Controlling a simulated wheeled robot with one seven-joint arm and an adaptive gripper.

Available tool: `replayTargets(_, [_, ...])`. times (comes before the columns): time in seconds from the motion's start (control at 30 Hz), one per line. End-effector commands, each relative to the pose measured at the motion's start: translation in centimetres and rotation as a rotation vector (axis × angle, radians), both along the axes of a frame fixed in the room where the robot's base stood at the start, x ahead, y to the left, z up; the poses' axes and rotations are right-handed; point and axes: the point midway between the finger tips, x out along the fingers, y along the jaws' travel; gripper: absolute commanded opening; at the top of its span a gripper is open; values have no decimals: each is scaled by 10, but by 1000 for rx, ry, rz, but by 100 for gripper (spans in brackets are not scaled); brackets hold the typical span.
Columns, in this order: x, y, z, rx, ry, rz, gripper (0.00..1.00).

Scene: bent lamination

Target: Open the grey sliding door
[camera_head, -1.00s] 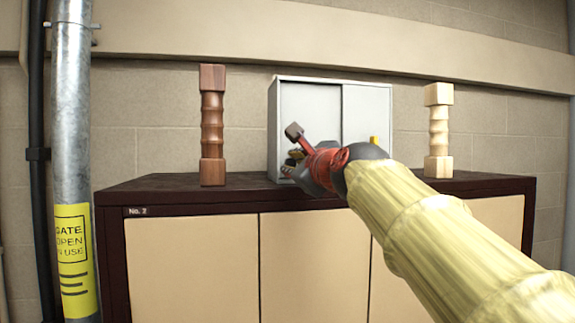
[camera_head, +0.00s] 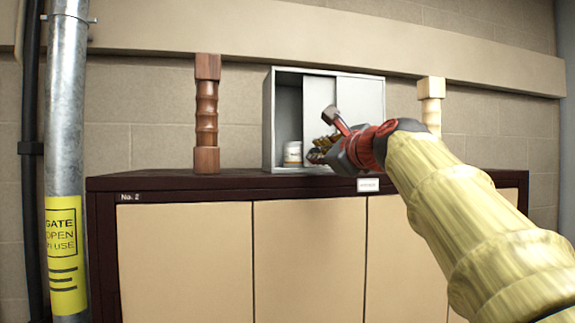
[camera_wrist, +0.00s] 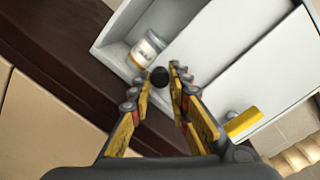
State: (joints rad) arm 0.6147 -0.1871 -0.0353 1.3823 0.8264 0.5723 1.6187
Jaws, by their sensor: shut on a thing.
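The small grey cabinet (camera_head: 268,120) stands on the dark cupboard top. Its grey sliding door (camera_head: 317,92) is partly open, leaving a gap at the left. The door also shows in the wrist view (camera_wrist: 207,50). My gripper (camera_head: 318,153) is at the door's lower part. In the wrist view, my gripper (camera_wrist: 160,72) has its fingers on either side of a round dark knob (camera_wrist: 160,77) and is shut on it. In the head view the gripper hides the knob.
A white jar (camera_head: 292,155) stands inside the opening. The right panel (camera_head: 365,100) has a yellow handle (camera_wrist: 243,123). A dark turned wooden post (camera_head: 207,115) stands left of the cabinet, a pale one (camera_head: 431,90) right. A metal pipe (camera_head: 66,120) runs up at far left.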

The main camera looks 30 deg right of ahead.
Motion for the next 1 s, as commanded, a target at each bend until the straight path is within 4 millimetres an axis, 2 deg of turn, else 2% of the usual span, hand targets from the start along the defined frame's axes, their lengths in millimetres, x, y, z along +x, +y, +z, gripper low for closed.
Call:
replayTargets(0.03, [-3, -12, -3, 1, 1, -6, 0])
replayTargets(0.1, [-6, -22, -2, 0, 1, -6, 0])
replayTargets(0.27, [-11, -39, -1, -1, 1, -2, 0])
replayTargets(0.67, [-13, -42, 1, -1, -2, 2, 0])
replayTargets(0.7, [-13, -42, 1, -1, -2, 2, 20])
replayTargets(1.0, [-13, -42, 1, -1, -1, 1, 37])
